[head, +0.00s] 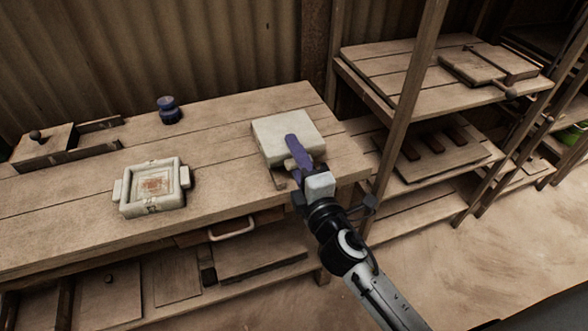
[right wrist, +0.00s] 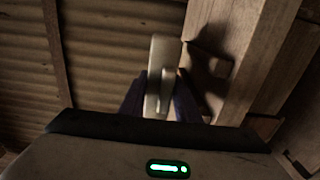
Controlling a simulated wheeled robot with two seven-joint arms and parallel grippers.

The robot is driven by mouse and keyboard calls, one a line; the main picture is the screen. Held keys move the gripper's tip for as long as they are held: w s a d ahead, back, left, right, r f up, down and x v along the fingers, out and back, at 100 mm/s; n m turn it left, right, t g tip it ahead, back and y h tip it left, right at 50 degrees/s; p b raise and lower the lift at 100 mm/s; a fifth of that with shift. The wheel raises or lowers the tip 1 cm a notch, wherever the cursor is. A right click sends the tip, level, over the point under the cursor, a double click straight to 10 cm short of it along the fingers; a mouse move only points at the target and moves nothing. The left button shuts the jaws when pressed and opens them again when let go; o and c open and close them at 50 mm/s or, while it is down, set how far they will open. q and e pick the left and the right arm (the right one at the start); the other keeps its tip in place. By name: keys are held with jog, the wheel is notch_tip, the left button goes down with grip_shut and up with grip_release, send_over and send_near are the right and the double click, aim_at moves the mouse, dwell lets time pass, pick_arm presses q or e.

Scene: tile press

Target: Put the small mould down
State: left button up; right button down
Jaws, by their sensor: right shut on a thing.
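A pale square small mould (head: 283,132) is held over the right end of the wooden table (head: 215,138). My right gripper (head: 299,160), with purple fingers, is shut on its near edge. In the right wrist view the mould (right wrist: 158,75) shows edge-on as a narrow pale slab between the fingers (right wrist: 160,100). A shadow lies on the wood beside it there, and the mould looks apart from the tabletop. How high it is above the table is hard to tell. My left gripper is not in view.
A pale square frame with side handles and a reddish centre (head: 153,186) sits on the table's left half. A dark blue pot (head: 168,110) stands behind it. A wooden shelf rack (head: 405,80) stands close on the right. The table's middle is clear.

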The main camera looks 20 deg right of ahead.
jog(key=shift+f+b, duration=1)
jog(key=shift+f, duration=0.7)
jog(key=shift+f, duration=0.15)
jog(key=c, duration=1.6)
grip_release()
jog(key=shift+f, duration=0.15)
jog(key=shift+c, duration=0.2)
